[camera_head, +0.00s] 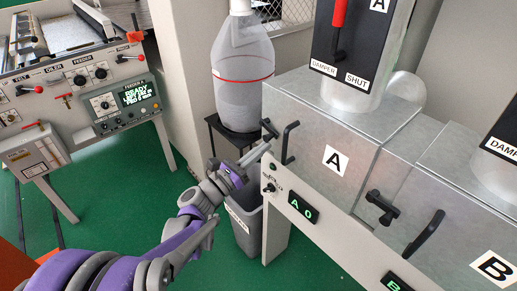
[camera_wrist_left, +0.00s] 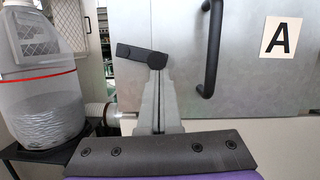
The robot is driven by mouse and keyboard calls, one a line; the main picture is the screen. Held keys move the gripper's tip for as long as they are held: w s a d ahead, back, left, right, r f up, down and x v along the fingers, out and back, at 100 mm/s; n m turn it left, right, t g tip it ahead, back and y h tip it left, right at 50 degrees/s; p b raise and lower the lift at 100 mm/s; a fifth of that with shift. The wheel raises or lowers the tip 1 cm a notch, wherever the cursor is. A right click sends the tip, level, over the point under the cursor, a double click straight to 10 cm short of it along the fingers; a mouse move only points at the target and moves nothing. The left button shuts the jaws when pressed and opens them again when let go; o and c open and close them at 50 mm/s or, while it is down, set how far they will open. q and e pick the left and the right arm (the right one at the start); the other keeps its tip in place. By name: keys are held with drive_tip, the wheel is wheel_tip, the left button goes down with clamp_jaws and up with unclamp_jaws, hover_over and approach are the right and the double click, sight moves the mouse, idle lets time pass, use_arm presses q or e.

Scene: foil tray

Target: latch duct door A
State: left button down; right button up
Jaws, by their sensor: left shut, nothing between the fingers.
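Duct door A (camera_head: 312,139) is a grey metal panel with a white "A" label. The panel looks flush with its box. Its black bar handle (camera_head: 289,143) also shows in the left wrist view (camera_wrist_left: 210,48). The black latch lever (camera_head: 269,128) sits at the door's left edge. In the left wrist view the lever (camera_wrist_left: 135,52) points left, away from the handle, slightly tilted. My left gripper (camera_head: 262,150) is shut and empty, just below the latch. In the wrist view its fingertips (camera_wrist_left: 158,80) overlap the latch's right end; I cannot tell if they touch. My right gripper is not in view.
A large clear bottle (camera_head: 243,65) on a black stand (camera_head: 232,135) stands left of the duct. A grey bin (camera_head: 243,222) is below. Duct door B (camera_head: 447,235) with its own latch (camera_head: 381,206) is at right. A control console (camera_head: 105,85) stands at left.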

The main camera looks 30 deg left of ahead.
use_arm(q)
drive_tip(key=shift+d+r+n, duration=0.2)
drive_tip(key=shift+r+n, duration=0.1)
drive_tip(key=shift+r, duration=0.1)
drive_tip(key=shift+s+r, duration=0.1)
idle(0.5)
wheel_tip(320, 180, down, 5)
drive_tip(key=b, duration=0.4)
drive_tip(key=r+v, duration=0.1)
drive_tip(key=v, duration=0.8)
drive_tip(key=shift+s+d+p, duration=0.2)
drive_tip(key=shift+s+p, duration=0.1)
drive_tip(key=shift+s, duration=0.25)
drive_tip(key=shift+f, duration=0.15)
